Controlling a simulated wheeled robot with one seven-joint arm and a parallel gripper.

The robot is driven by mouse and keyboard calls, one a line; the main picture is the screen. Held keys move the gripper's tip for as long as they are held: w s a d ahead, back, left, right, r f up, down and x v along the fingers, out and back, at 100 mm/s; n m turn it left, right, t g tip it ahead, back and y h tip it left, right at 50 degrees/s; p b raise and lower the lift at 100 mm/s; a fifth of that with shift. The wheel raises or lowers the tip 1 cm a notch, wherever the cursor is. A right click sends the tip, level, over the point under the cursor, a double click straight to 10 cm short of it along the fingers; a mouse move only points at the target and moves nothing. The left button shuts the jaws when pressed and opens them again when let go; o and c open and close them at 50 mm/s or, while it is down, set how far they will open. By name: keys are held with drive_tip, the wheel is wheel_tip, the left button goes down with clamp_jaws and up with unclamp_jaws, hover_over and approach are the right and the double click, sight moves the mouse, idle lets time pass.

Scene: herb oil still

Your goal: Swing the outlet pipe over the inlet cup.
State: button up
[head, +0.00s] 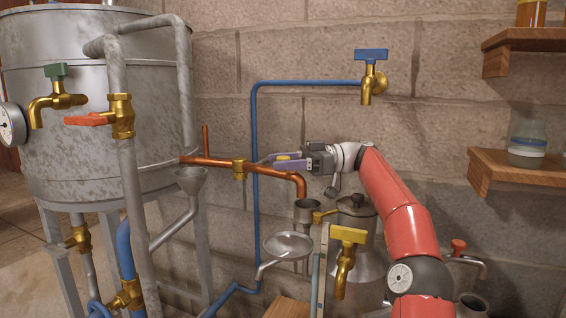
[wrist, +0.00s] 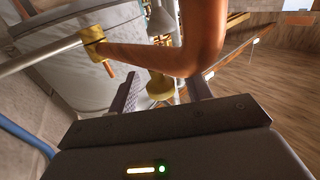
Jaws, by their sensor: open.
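In the head view this end appears just above a small grey cup (head: 307,211), likely the inlet cup; the exact alignment in depth is unclear. My gripper (head: 268,160) is open and at the pipe, just above and behind it in the picture. In the wrist view the pipe (wrist: 150,56) crosses close in front of the open fingers (wrist: 163,88); I cannot tell whether they touch it. The cup is not clearly identifiable there.
The large metal still (head: 75,140) stands left, with taps and a grey funnel (head: 191,179). A lidded metal can (head: 357,240), a yellow-handled tap (head: 347,252) and a shallow dish (head: 288,246) crowd the area below my arm. A blue pipe (head: 256,130) runs along the wall.

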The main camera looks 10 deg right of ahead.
drive_tip(key=d+p, duration=0.3)
drive_tip(key=d, duration=0.4)
drive_tip(key=shift+d, duration=0.4)
drive_tip(key=shift+w, duration=0.1)
